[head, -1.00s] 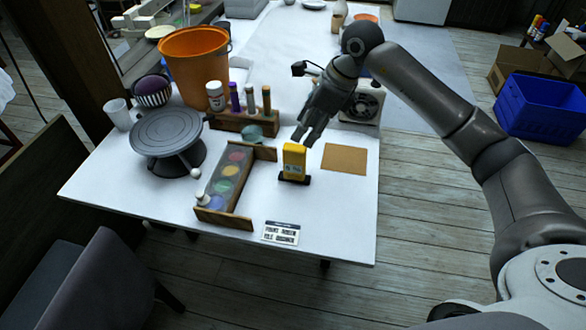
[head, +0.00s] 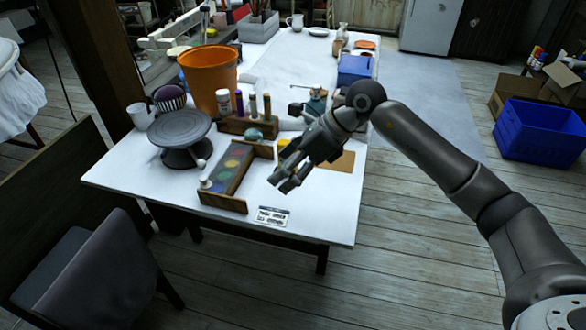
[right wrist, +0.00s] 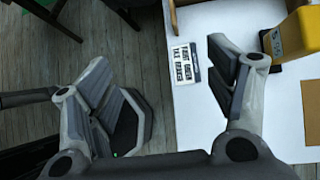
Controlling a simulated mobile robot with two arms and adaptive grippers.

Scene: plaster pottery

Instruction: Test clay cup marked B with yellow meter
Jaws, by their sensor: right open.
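The yellow meter (right wrist: 300,35) stands at the right edge of the right wrist view, beside my right gripper (right wrist: 172,100) and outside its jaws. In the head view only a bit of the yellow meter (head: 283,146) shows; my right gripper (head: 284,181) hides the rest. That gripper is open and empty, above the front part of the white table. I cannot make out any cup marked B. A pale cup (head: 140,116) stands at the table's left edge, with no readable mark. My left gripper is not in view.
A paint tray (head: 230,175) lies left of the gripper, with a printed card (head: 271,215) in front. A turntable (head: 180,130), an orange bucket (head: 210,80) and a bottle rack (head: 248,127) stand behind. A brown mat (head: 342,160) lies at the right.

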